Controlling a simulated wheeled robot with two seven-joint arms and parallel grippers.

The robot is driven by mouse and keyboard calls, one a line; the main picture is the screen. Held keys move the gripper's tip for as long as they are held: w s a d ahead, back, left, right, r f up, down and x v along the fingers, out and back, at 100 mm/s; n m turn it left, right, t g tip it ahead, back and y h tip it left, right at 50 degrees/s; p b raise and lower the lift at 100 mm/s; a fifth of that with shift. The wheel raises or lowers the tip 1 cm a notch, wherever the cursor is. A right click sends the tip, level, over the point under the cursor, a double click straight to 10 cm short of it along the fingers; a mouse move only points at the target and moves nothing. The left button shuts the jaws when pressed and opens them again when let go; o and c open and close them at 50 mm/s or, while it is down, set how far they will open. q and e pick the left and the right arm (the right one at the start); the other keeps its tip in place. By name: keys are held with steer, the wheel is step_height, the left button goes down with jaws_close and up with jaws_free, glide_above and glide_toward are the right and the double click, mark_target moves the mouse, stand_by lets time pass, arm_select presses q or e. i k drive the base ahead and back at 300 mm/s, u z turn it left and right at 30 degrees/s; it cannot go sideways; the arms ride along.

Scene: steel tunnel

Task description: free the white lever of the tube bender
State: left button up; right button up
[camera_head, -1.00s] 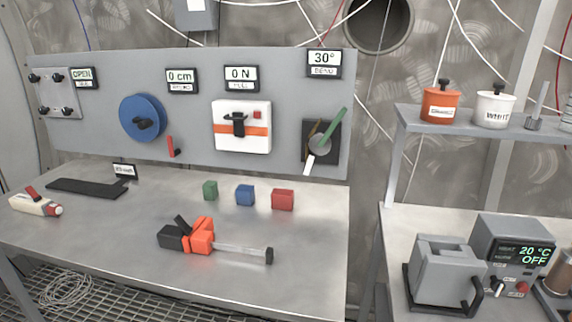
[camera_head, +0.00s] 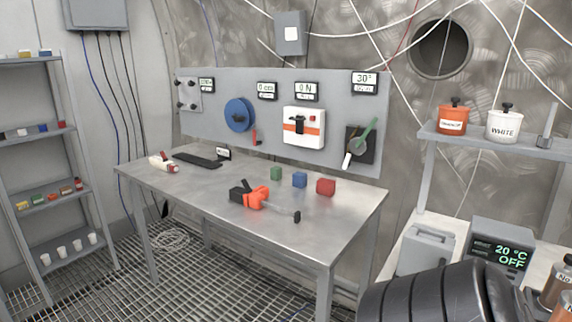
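The tube bender (camera_head: 360,145) is a dark square plate with a grey round disc on the right end of the grey wall panel. Its white lever (camera_head: 346,160) points down and left from the disc. A green lever (camera_head: 370,129) points up and right. A display (camera_head: 365,83) above it reads 30°. At this size I cannot tell what holds the white lever. A black ribbed part of my own arm shows at the bottom right. Neither gripper is in view.
A steel table (camera_head: 215,190) stands before the panel (camera_head: 330,115). It bears an orange-black tool (camera_head: 256,198) and green (camera_head: 276,173), blue (camera_head: 300,179) and red (camera_head: 326,186) blocks. A side bench holds a 20 °C OFF unit (camera_head: 500,250). Grated floor (camera_head: 215,280) is free in front.

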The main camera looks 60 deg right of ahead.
mark_target(346, 164)
steer(key=z, duration=0.05)
steer(key=i, duration=1.35)
steer(key=z, duration=1.35)
steer(key=i, duration=1.1)
steer(key=z, duration=1.25)
